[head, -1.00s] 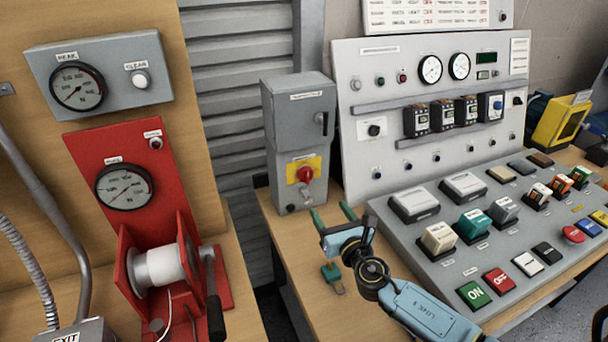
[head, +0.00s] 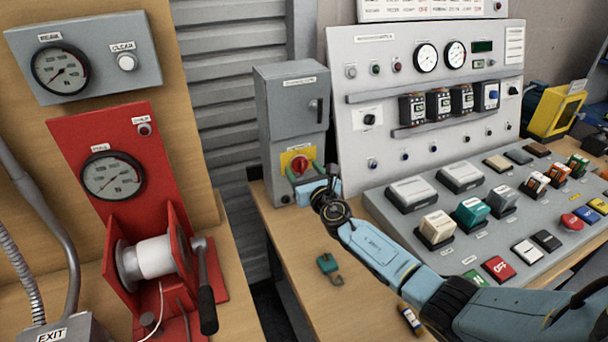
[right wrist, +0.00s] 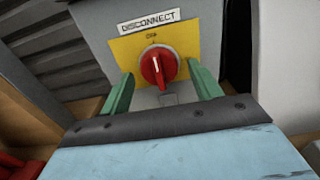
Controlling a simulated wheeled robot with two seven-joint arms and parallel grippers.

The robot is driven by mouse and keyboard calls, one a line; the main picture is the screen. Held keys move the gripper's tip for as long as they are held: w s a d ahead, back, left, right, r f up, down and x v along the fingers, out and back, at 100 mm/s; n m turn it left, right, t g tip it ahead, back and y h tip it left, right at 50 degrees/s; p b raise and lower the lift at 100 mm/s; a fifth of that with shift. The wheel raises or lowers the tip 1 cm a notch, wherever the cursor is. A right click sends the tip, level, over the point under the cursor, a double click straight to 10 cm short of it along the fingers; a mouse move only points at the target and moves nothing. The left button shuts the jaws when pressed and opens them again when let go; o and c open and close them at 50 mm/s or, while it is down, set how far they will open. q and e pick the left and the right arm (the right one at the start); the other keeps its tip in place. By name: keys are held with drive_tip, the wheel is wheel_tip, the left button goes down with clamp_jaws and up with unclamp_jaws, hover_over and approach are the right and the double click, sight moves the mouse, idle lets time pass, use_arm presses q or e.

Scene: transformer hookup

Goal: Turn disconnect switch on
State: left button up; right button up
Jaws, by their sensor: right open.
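The disconnect switch is a red rotary knob (head: 300,164) on a yellow plate (head: 287,158), low on the front of a grey box (head: 291,105). In the right wrist view the red knob (right wrist: 158,66) sits below a "DISCONNECT" label (right wrist: 148,21), and its white pointer mark stands near upright. My right gripper (head: 304,174) is at the box front, its green fingers open on either side of the knob. In the right wrist view the fingers (right wrist: 163,90) flank the knob with gaps on both sides. My left gripper is not in view.
A green padlock (head: 328,264) lies on the wooden bench (head: 290,250) below my right arm. A sloped control desk (head: 400,215) with buttons stands to the right. A red winch stand (head: 125,165) is at left. A small cylinder (head: 411,320) lies near the bench front.

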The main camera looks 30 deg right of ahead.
drive_tip(key=shift+w, duration=0.1)
drive_tip(key=c, duration=0.9)
drive_tip(key=shift+c, duration=0.2)
